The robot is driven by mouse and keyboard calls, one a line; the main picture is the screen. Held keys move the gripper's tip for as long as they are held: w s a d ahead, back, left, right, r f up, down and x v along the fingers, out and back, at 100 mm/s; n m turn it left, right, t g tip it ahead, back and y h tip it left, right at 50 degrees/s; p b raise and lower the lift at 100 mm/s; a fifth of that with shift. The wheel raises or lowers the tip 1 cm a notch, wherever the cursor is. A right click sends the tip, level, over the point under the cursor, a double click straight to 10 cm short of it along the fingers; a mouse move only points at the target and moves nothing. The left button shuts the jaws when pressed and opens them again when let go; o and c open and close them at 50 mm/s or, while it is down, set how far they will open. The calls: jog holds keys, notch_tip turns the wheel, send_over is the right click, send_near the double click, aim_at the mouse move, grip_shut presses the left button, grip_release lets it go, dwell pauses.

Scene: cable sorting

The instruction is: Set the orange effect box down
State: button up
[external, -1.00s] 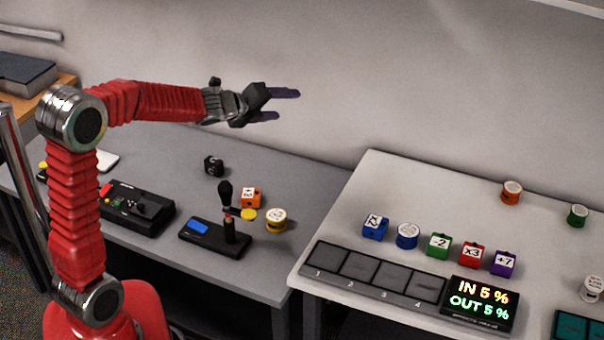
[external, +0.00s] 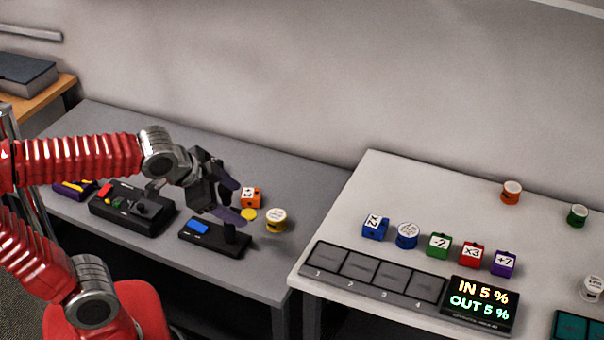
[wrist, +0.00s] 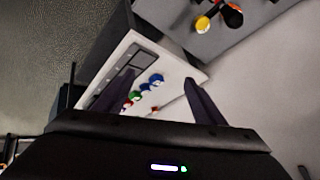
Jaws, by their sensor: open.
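The orange effect box (external: 251,197) sits on the grey table, with a white label on top. It stands behind a flat yellow disc (external: 249,214). My gripper (external: 232,198) is open and low over the grey table, its fingers pointing right, just left of the box in the external view. No object shows between the fingers. Whether they are in front of the box or level with it, I cannot tell.
A black joystick unit with a blue button (external: 198,227) and a yellow round box (external: 276,219) stand near my gripper. A black control panel (external: 132,207) is to the left. The white table holds several coloured boxes, a numbered slot tray (external: 352,262) and a display (external: 480,304).

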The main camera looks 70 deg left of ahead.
jog(key=s+d+f+n+g+h, duration=0.1)
jog(key=s+d+f+n+h, duration=0.1)
jog(key=s+d, duration=0.5)
jog(key=shift+s+d+f+n+g, duration=0.3)
jog(key=shift+s+d+f, duration=0.05)
jog(key=shift+s+f, duration=0.2)
